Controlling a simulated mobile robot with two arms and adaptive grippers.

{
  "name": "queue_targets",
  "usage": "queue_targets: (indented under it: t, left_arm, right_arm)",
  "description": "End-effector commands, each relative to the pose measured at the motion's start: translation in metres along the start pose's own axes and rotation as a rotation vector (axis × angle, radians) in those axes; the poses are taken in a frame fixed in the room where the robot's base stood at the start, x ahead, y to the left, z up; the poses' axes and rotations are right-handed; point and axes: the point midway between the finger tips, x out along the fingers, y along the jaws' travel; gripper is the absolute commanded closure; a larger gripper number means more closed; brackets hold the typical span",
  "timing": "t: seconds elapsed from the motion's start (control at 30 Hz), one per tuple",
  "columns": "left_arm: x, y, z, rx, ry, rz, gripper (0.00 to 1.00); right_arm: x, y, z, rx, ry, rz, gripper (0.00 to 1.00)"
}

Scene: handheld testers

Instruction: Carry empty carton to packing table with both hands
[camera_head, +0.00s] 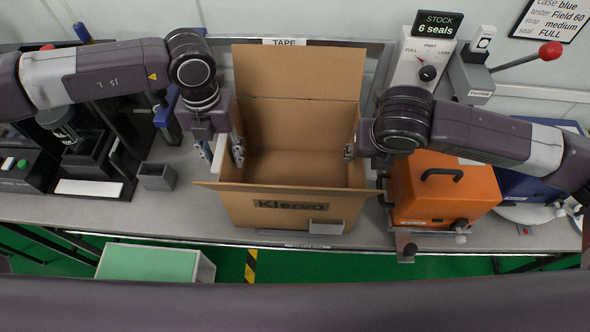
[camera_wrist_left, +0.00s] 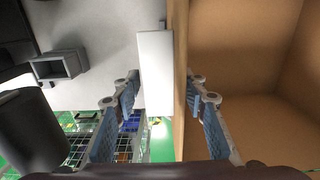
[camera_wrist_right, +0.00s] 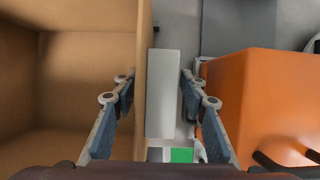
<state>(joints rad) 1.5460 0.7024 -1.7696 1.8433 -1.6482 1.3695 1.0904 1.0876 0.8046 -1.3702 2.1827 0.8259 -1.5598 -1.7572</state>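The open brown carton (camera_head: 290,205), printed "Klervo", stands upright on the grey bench and looks empty. Its back flap stands up. My left gripper (camera_head: 221,150) is open, with one finger inside the carton and one outside its left wall. The left wrist view shows that wall (camera_wrist_left: 179,60) between the spread fingers, with gaps. My right gripper (camera_wrist_right: 158,82) is open around the right wall (camera_wrist_right: 143,60); one finger is inside the carton, the other outside. In the head view its outer finger is hidden. I cannot identify a packing table.
An orange case (camera_head: 445,190) stands close to the carton's right. A small grey bin (camera_head: 157,176) and black fixtures (camera_head: 88,155) are to its left. A green-topped unit (camera_head: 155,264) is below the bench's front edge.

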Motion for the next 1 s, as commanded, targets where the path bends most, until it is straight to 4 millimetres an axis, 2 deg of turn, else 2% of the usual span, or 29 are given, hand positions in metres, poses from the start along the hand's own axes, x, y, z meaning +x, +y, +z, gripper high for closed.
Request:
queue_targets:
  t: [0.03,0.33,0.73,1.0]
  left_arm:
    - [0.0,0.0,0.0,0.0,0.0,0.0,0.68]
    - [0.0,0.0,0.0,0.0,0.0,0.001,1.0]
    - [-0.003,0.001,0.0,0.0,-0.001,0.001,1.0]
    - [-0.023,0.001,0.0,-0.001,0.0,0.002,1.0]
  right_arm:
    - [0.0,0.0,0.0,0.0,0.0,0.0,0.68]
    - [0.0,0.0,0.0,0.0,-0.001,-0.001,1.0]
    - [-0.003,-0.001,0.002,0.0,-0.002,-0.002,1.0]
    - [-0.021,-0.001,0.009,0.001,-0.002,-0.003,1.0]
